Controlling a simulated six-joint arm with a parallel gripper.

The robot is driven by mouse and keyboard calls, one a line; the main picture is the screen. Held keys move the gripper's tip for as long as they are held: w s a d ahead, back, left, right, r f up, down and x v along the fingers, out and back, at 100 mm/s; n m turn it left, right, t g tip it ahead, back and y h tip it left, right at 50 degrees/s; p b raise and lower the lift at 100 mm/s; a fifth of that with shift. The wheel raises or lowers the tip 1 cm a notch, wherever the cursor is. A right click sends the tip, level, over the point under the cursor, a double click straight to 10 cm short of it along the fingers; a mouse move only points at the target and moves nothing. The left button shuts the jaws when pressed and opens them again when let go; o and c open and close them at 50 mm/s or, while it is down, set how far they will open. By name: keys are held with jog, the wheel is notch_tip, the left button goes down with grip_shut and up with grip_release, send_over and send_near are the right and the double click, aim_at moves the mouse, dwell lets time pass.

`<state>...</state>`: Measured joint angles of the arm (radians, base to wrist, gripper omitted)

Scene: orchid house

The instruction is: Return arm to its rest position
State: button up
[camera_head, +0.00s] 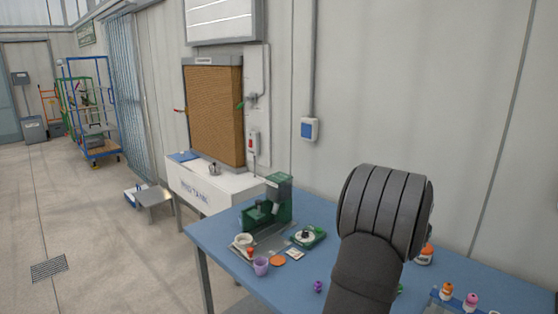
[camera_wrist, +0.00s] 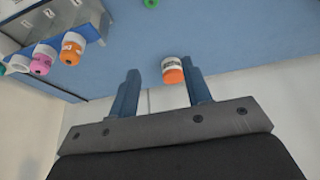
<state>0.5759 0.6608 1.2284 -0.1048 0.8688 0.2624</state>
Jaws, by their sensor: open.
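My gripper (camera_wrist: 160,66) is open, with its two blue-grey fingers apart at the blue table's edge in the wrist view. A white bottle with an orange cap (camera_wrist: 172,70) appears between the fingertips, closer to the right one. A gap shows on the left, and I cannot tell its depth from the fingers. In the head view my dark arm rises over the right part of the blue table (camera_head: 225,243) and hides the gripper. An orange-capped bottle (camera_head: 425,256) shows just right of the arm.
A numbered rack (camera_wrist: 60,14) holds several capped bottles. A green machine (camera_head: 268,207), purple cup (camera_head: 261,266), orange disc (camera_head: 277,261), small green dish (camera_head: 308,237) and purple item (camera_head: 318,286) are left of my arm. A white bench (camera_head: 210,182) stands behind. The wall is close behind the table.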

notch_tip(320, 180, up, 10)
jog(key=s+d+m+g, duration=0.1)
jog(key=s+d+m, duration=0.1)
jog(key=s+d, duration=0.4)
jog(key=s+d+m+g, duration=0.1)
jog(key=s+d+m, duration=0.2)
jog(key=s+d, duration=0.3)
jog(key=s+d+m+h, duration=0.1)
jog(key=s+d+m, duration=0.2)
jog(key=s, duration=1.1)
jog(key=d, duration=0.2)
jog(key=shift+s+d+g, duration=0.3)
jog(key=shift+d+g, duration=0.1)
